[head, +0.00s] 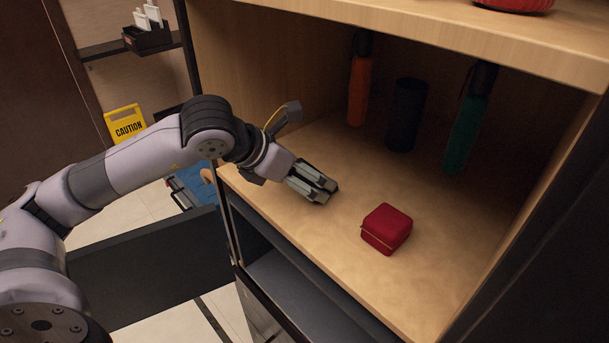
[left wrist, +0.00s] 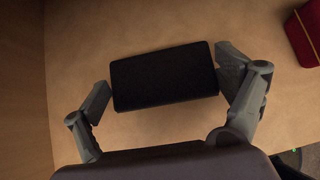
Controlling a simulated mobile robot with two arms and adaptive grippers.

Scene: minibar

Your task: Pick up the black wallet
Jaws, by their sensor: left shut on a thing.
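The black wallet (left wrist: 165,77) is a dark, flat rectangle between the two fingers of my left gripper in the left wrist view, with the wooden shelf behind it. My left gripper (head: 313,183) reaches into the wooden compartment from the left in the head view. It is shut on the wallet, and the fingers (left wrist: 166,92) meet its two short ends in the left wrist view. In the head view the wallet is mostly hidden by the gripper. Whether the wallet still touches the shelf I cannot tell. My right gripper is not in view.
A red box (head: 386,229) sits on the wooden shelf (head: 330,270), right of the gripper. An orange bottle (head: 359,90), a black cylinder (head: 406,115) and a green bottle (head: 466,130) stand at the back. A wooden panel (head: 430,38) is above. A caution sign (head: 126,124) stands left.

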